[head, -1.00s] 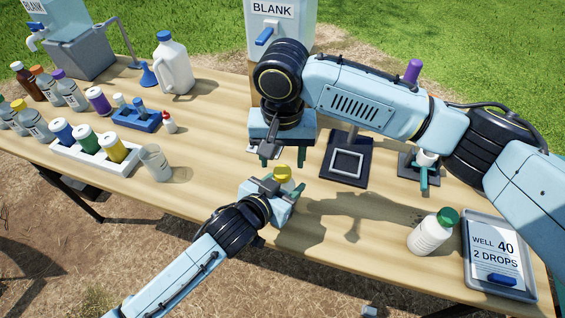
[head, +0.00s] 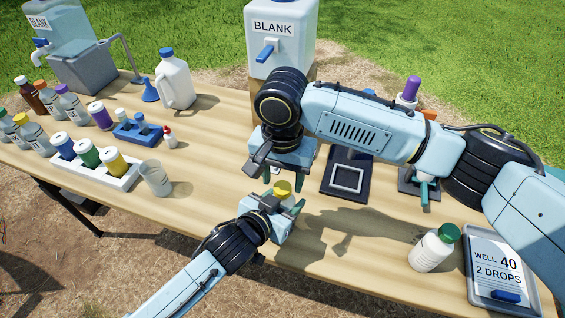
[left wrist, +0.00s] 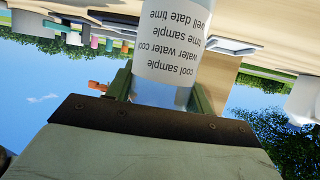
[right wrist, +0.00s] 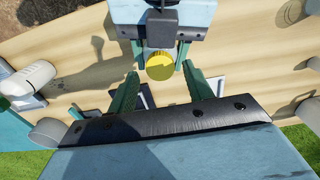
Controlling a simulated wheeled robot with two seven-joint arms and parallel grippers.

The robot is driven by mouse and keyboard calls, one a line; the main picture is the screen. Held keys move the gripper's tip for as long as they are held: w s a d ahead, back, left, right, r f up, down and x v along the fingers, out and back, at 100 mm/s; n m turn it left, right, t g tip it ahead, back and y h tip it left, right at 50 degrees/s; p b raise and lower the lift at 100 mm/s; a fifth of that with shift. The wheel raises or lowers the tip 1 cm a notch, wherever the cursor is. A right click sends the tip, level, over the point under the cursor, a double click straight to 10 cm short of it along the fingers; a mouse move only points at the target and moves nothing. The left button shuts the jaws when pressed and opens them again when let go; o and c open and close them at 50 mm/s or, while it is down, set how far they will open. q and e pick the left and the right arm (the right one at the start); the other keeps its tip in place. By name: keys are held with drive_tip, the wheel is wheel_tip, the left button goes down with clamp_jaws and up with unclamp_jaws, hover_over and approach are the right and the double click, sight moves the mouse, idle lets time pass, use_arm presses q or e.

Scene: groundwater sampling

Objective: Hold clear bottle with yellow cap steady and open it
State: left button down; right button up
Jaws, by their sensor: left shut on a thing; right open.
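The clear bottle with the yellow cap (head: 283,188) is near the table's front edge, below my right gripper in the head view. My left gripper (head: 272,211) is shut on the bottle. In the left wrist view, the bottle's white printed label (left wrist: 172,50) shows between the fingers (left wrist: 160,92). My right gripper (head: 283,178) is open and points down above the cap. In the right wrist view, the yellow cap (right wrist: 159,66) lies just beyond and between the open fingertips (right wrist: 161,78), apart from them. Most of the bottle's body is hidden in the head view.
A white bottle with a green cap (head: 433,249) and a clipboard (head: 490,262) stand at the right. A white rack (head: 128,182) with capped bottles and a clear cup (head: 155,178) are at the left. A dark stand (head: 345,181) is behind the grippers. The BLANK container (head: 283,38) is at the back.

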drive_tip(key=shift+f, duration=1)
drive_tip(key=c, duration=1)
drive_tip(key=n, duration=0.3)
drive_tip(key=o, duration=1.1)
drive_tip(key=shift+c, duration=0.2)
